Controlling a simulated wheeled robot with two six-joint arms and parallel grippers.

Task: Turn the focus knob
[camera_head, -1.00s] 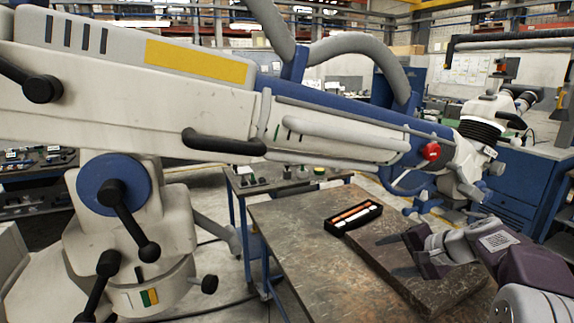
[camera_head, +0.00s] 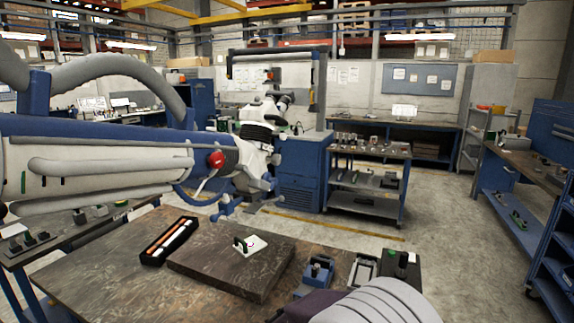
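The microscope arm (camera_head: 90,160), white and blue, comes in from the left and ends in a white microscope head (camera_head: 258,150) with a black ribbed collar (camera_head: 259,132) and dark eyepieces. A round red knob (camera_head: 215,159) sits at the end of the arm, just left of the head. Small blue handles (camera_head: 227,206) hang under the head. I cannot tell for sure which knob is the focus knob. Part of my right arm shows at the bottom edge, well apart from the microscope; its gripper is out of view. My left gripper is not in view.
A work table (camera_head: 110,275) holds a dark slab (camera_head: 230,268) with a small white plate and green handle (camera_head: 250,244) on it. A black tray (camera_head: 169,241) with orange and white rods lies beside the slab. Several small devices, including a blue one (camera_head: 318,272), stand at the table's right.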

